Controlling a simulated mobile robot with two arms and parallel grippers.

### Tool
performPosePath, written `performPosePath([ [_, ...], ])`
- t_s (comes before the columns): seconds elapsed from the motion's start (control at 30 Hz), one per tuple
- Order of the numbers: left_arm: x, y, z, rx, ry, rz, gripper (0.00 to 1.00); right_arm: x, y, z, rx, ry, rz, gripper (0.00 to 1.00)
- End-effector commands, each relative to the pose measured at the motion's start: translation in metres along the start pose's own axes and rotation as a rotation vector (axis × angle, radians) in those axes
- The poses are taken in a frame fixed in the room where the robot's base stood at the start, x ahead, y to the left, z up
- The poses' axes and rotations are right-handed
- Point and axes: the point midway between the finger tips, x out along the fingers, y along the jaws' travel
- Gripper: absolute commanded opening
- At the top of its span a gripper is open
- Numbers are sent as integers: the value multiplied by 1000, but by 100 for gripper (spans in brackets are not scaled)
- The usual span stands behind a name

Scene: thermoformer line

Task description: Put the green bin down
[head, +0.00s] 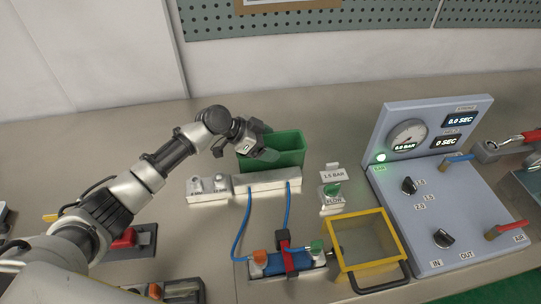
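The green bin (289,152) stands upright towards the back of the bench, behind a pale block with blue hoses. My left gripper (262,137) is at the bin's left end, over its left rim. Its fingertips overlap the bin in this view, and whether they grip the wall or stand open around it cannot be made out. The bin's bottom is hidden behind the pale block, so contact with the bench does not show. My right gripper is not in view.
A yellow-framed box (391,266) and a blue unit with a red clamp (287,262) are in front. A small green-topped valve (331,196) stands right of the bin. The gauge panel (455,215) fills the right. Bare bench (330,120) lies right of the bin.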

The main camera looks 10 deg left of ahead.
Motion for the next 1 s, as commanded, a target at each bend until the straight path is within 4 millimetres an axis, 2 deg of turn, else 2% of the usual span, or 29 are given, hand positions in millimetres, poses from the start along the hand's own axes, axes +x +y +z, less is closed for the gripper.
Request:
performPosePath([
  [0.03,0,0,0,0,0,0,69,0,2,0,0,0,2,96],
  [0.3,-1,0,-1,1,2,-1,28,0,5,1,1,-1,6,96],
  [0.67,-5,-1,-7,3,4,-2,28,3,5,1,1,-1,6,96],
  [0.77,-12,-1,-16,6,4,-3,27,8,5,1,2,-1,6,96],
  [0.9,-24,0,-38,9,5,-3,27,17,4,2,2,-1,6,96],
  [1.0,-13,10,-62,10,7,1,27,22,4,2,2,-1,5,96],
])
